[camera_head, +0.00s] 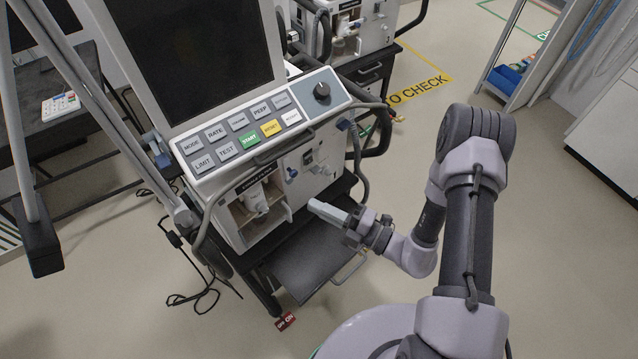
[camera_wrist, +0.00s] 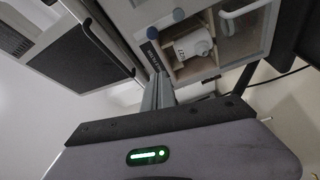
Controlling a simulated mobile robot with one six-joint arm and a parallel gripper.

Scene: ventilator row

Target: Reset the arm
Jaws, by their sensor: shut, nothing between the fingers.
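My gripper (camera_head: 327,211) is at the end of my arm, in front of the ventilator, above its dark pull-out shelf (camera_head: 318,251). Its fingers are together with nothing between them. In the wrist view the gripper (camera_wrist: 158,88) points toward the ventilator front. The ventilator (camera_head: 262,150) has a dark screen and a sloped panel of labelled buttons and a knob. An open compartment in its front holds a white canister (camera_head: 256,198); the canister also shows in the wrist view (camera_wrist: 193,44). I cannot tell if the gripper touches the ventilator.
A second ventilator (camera_head: 345,22) stands behind. A dark table (camera_head: 62,122) with a small keypad is at left. Black cables (camera_head: 195,290) lie on the floor. A shelf with blue bins (camera_head: 505,78) stands at back right. The floor at right is clear.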

